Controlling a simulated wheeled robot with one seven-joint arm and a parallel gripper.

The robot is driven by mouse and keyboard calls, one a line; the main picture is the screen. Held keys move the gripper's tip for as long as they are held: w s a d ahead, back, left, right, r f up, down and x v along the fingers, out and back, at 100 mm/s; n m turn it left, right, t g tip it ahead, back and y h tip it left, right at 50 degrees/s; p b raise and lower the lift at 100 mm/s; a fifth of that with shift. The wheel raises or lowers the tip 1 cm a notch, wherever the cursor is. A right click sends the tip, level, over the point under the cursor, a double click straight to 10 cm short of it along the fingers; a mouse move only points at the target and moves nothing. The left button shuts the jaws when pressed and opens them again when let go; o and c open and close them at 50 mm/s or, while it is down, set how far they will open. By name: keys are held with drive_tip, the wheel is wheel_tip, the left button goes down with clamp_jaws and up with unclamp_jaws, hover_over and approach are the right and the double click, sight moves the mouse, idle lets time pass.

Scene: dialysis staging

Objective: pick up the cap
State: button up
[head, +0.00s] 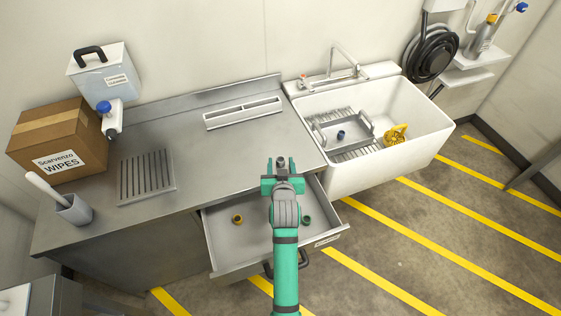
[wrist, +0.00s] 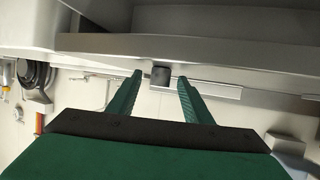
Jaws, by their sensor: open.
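A small dark grey cap (head: 281,161) shows just beyond my gripper (head: 282,176), over the front part of the steel counter in the head view. In the wrist view the cap (wrist: 161,76) appears as a short dark cylinder between the tips of my open gripper (wrist: 160,80). Gaps show on both sides of it, and neither finger visibly touches it. I cannot tell exactly how deep it sits between the fingers. A yellow ring-like piece (head: 237,219) and a green one (head: 306,220) lie in the open drawer (head: 256,242) below; my arm hides part of the drawer.
The steel counter (head: 220,150) is clear around the gripper. A slotted strip (head: 243,113), drain grille (head: 146,177), wipes box (head: 58,142) and grey cup (head: 74,209) stand farther off. The white sink (head: 375,165) at right holds a rack, a blue piece (head: 341,134) and a yellow item (head: 396,135).

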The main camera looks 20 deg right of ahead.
sight(281, 157)
drive_tip(key=shift+w+d+f, duration=0.1)
drive_tip(key=shift+w, duration=0.15)
drive_tip(key=c, duration=1.1)
drive_tip(key=shift+r, duration=0.6)
wheel_tip(281, 157, up, 2)
drive_tip(key=shift+r, duration=0.15)
drive_tip(key=s+r, duration=0.3)
drive_tip(key=s, duration=0.1)
drive_tip(key=s+r, duration=0.3)
drive_tip(key=s, duration=0.2)
drive_tip(key=s+r, duration=0.3)
drive_tip(key=s, duration=0.2)
drive_tip(key=shift+d+r, duration=0.25)
drive_tip(key=shift+d, duration=0.1)
